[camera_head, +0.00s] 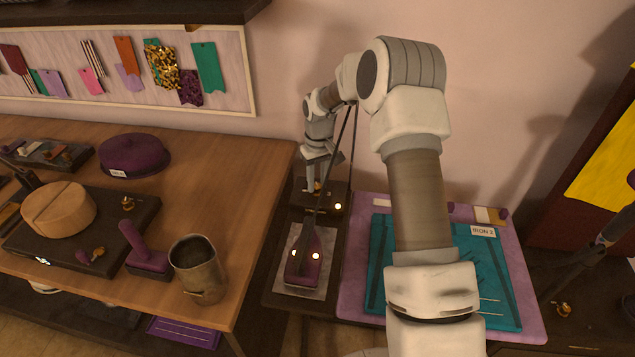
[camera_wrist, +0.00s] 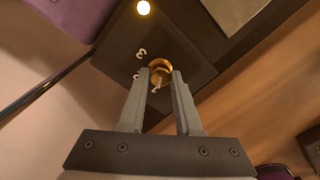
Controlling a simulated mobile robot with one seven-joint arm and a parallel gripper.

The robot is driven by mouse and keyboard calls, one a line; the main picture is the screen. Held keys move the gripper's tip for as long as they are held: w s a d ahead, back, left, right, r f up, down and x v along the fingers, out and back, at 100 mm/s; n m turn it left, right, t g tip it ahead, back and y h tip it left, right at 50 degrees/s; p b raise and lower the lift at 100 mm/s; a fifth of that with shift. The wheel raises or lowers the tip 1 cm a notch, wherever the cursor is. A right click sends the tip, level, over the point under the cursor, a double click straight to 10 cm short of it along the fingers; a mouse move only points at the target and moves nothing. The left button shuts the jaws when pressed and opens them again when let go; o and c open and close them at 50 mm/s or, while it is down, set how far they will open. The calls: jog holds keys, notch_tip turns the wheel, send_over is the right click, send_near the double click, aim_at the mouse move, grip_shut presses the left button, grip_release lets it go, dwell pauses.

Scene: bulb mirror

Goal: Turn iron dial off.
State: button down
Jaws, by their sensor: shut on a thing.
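The iron dial (camera_wrist: 159,65) is a small round brass knob on a dark control panel (camera_wrist: 185,35). In the wrist view the numeral 3 and another partly hidden mark show beside it. A pale pointer mark shows at the knob's near side. My gripper (camera_wrist: 163,75) has one finger on each side of the knob and is shut on it. In the head view my gripper (camera_head: 317,184) is at the far end of the dark stand, and the dial is mostly hidden there. A lit indicator lamp (camera_head: 338,206) glows on the panel; it also shows in the wrist view (camera_wrist: 143,8).
A purple iron (camera_head: 303,262) with lit lamps rests on a grey plate, its cord rising beside my arm. A teal cloth (camera_head: 490,270) lies on a purple board at right. A wooden table (camera_head: 215,170) with a metal mug (camera_head: 198,268) stands at left.

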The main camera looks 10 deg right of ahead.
aim_at(317, 184)
jog(key=n, duration=1.2)
jog(key=shift+a, duration=0.1)
dwell(0.4)
jog(key=c, duration=0.6)
grip_release()
jog(key=shift+r, duration=0.1)
notch_tip(317, 184, up, 17)
jog(key=shift+w+r+p, duration=0.15)
jog(key=shift+w+p, duration=0.1)
jog(key=shift+p, duration=0.2)
